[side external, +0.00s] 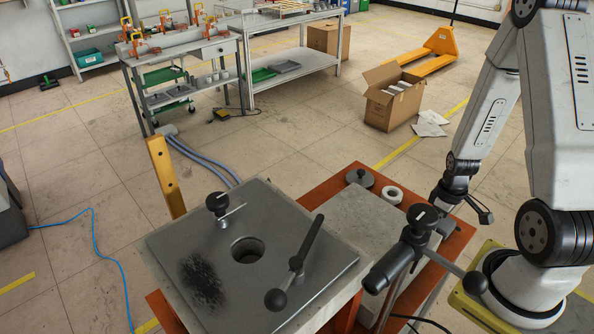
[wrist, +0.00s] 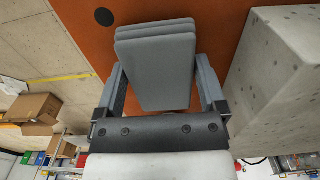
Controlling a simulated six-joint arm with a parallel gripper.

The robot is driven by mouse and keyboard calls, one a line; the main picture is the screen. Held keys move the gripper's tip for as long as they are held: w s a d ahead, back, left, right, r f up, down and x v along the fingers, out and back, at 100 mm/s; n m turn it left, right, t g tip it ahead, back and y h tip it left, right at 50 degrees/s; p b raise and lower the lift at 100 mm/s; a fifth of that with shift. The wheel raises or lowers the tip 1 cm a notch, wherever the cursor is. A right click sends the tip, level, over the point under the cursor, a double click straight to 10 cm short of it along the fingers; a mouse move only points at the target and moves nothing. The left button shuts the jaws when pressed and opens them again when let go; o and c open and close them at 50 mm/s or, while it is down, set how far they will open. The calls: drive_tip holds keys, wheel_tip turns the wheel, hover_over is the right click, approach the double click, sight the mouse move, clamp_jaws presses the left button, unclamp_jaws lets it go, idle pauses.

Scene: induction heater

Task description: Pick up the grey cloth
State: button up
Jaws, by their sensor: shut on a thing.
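The grey cloth (wrist: 158,72) is a folded stack of layers between the two fingers of my gripper (wrist: 160,78) in the wrist view. The fingers are shut on its sides. Below it is the orange bench top (wrist: 215,18); I cannot tell whether the cloth still touches it. In the side external view my gripper (side external: 462,205) is low at the right end of the orange bench, beyond the concrete-like block. The cloth cannot be made out in that view.
The pale block (wrist: 275,80) stands close to the right of my gripper in the wrist view. A black clamp handle (side external: 422,222) rises in front. A white roll (side external: 392,195) and a dark round lid (side external: 360,178) lie nearby. The heater plate (side external: 190,240) is left.

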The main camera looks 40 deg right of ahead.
drive_tip(key=shift+r, duration=4.65)
